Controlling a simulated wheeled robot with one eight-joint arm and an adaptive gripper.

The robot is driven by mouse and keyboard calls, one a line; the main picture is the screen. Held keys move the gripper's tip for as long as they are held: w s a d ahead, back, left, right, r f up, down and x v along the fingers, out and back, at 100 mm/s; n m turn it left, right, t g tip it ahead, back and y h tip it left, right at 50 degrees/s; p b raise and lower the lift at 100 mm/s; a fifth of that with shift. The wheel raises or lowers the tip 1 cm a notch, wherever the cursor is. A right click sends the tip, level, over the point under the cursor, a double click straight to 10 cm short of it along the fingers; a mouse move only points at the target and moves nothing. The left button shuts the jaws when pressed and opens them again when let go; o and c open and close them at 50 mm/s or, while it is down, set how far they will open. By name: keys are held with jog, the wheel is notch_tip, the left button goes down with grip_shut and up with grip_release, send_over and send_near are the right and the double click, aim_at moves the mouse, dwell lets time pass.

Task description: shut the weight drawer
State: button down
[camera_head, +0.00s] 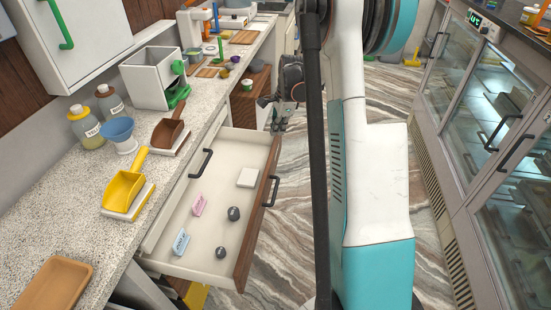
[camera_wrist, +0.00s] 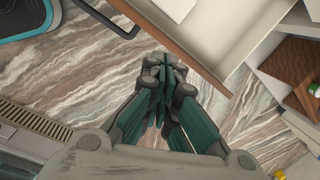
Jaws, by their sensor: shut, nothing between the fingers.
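The weight drawer (camera_head: 225,150) stands pulled out from under the counter, with a brown wooden front and a dark bar handle (camera_head: 269,191). Inside lie two dark round weights (camera_head: 234,214), a white block (camera_head: 247,178), and a pink and a blue labelled piece. My gripper (camera_head: 280,126) is at the far end of the drawer front, close to its corner. In the wrist view my gripper (camera_wrist: 165,75) is shut and empty, below the drawer's brown front edge (camera_wrist: 180,45). The handle (camera_wrist: 108,18) shows at upper left there. I cannot tell whether the fingers touch the drawer.
The speckled counter (camera_head: 75,205) holds a yellow scoop (camera_head: 124,190), a brown scoop (camera_head: 168,135), jars and a blue funnel (camera_head: 117,129). A second dark handle (camera_head: 201,163) is on the counter side. Glass cabinets (camera_head: 500,110) line the right.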

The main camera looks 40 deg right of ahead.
jog(key=s+d+f+m+y, duration=0.15)
jog(key=d+f+m, duration=0.35)
jog(key=d+f, duration=0.5)
jog(key=w+a+f+b, duration=0.2)
jog(key=f, duration=0.3)
jog(key=w+a+f+b, duration=0.2)
jog(key=a+f+b, duration=0.1)
jog(key=f, duration=0.2)
jog(key=shift+w+f+b, duration=0.3)
jog(key=shift+w+f, duration=0.05)
jog(key=shift+h, duration=0.25)
jog(key=w+a, duration=1.5)
jog(key=w, duration=0.2)
